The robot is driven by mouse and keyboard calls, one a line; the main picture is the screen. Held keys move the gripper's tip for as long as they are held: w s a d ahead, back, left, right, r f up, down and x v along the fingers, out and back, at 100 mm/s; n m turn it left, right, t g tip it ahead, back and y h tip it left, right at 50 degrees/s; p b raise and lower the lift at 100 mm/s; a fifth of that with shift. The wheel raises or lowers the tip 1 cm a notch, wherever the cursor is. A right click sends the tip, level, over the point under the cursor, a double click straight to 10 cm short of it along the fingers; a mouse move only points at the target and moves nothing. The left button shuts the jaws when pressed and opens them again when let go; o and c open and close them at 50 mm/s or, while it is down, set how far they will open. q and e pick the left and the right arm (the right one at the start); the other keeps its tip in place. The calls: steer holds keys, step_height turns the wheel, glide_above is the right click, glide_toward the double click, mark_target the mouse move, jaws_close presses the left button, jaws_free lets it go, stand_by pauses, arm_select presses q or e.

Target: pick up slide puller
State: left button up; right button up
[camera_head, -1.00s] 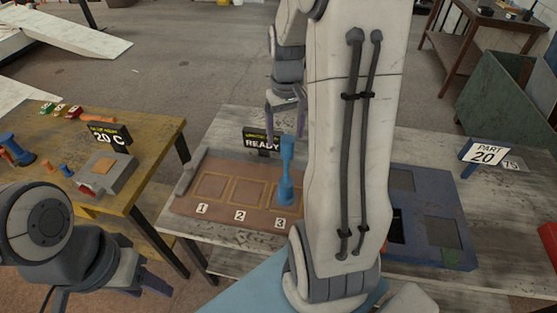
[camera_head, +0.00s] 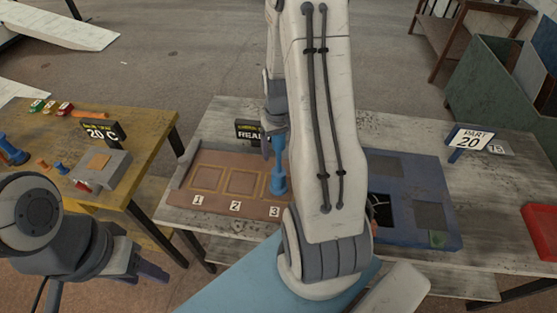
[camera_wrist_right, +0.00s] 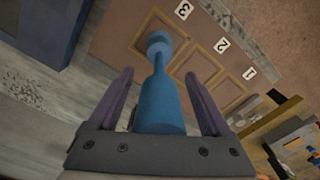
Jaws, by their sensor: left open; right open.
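The slide puller looks to be the blue, dumbbell-shaped tool (camera_head: 279,178) standing upright at place 3 of the brown board (camera_head: 190,205). In the right wrist view the tool (camera_wrist_right: 159,95) lies between the two open fingers of my right gripper (camera_wrist_right: 159,76). Whether the fingers touch it cannot be told. In the head view my right gripper (camera_head: 275,132) is at the tool's upper end, partly hidden by my right arm. My left gripper (camera_head: 150,272) is open and empty at the lower left, in front of the yellow table.
A READY sign (camera_head: 248,131) stands behind the board. A blue tray (camera_head: 448,195) with a dark opening lies to the right, partly behind my arm. The yellow table (camera_head: 150,150) holds a grey device (camera_head: 103,170).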

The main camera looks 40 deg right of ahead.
jaws_close()
stand_by(1.4)
